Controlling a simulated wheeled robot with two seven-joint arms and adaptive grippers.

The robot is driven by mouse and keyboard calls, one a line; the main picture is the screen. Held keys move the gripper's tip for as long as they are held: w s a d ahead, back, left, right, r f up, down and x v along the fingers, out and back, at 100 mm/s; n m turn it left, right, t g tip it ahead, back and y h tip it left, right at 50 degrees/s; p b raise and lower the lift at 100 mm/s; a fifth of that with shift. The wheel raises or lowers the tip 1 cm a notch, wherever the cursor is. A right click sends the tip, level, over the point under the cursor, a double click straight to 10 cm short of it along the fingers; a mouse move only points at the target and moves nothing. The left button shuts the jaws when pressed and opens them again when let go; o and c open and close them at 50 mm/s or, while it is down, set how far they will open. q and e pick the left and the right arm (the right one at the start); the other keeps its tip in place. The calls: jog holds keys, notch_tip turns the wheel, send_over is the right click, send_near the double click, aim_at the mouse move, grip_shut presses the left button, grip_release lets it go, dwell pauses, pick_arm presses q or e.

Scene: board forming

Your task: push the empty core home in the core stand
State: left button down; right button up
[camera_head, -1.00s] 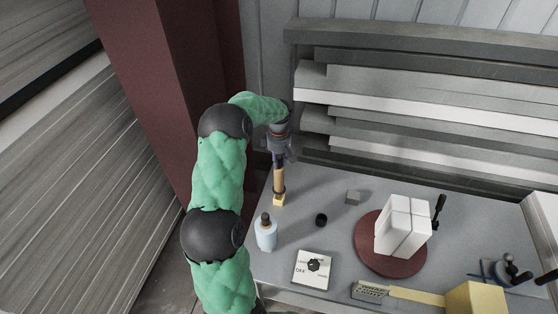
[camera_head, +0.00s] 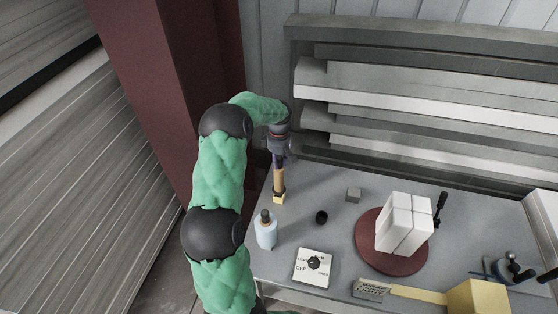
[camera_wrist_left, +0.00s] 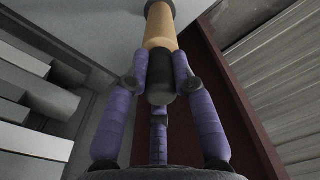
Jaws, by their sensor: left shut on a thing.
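The core is a tan cylinder (camera_head: 279,180), upright, with its lower end at the dark collar of the small yellow core stand (camera_head: 279,199) at the table's left back. My left gripper (camera_head: 279,159) is above the stand, shut on the core's upper part. In the left wrist view the tan core (camera_wrist_left: 160,30) has a black end (camera_wrist_left: 159,75) between the purple fingers of my left gripper (camera_wrist_left: 160,82). A dark ring (camera_wrist_left: 160,5) surrounds its far end. How deep the core sits is hidden. My right gripper is not in view.
A clear bottle (camera_head: 266,231), a black cup (camera_head: 321,217), a grey block (camera_head: 353,194) and a dial box (camera_head: 313,267) stand nearby. White blocks sit on a round red-brown plate (camera_head: 378,258). Stacked boards (camera_head: 420,108) rise behind. A dark red column (camera_head: 160,90) stands at left.

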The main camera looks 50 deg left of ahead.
pick_arm(q)
jog(key=shift+f+b, duration=0.8)
jog(key=shift+f, duration=0.45)
jog(key=c, duration=1)
grip_release()
jog(key=shift+o, duration=0.2)
notch_tip(320, 180, up, 12)
jog(key=shift+f, duration=0.1)
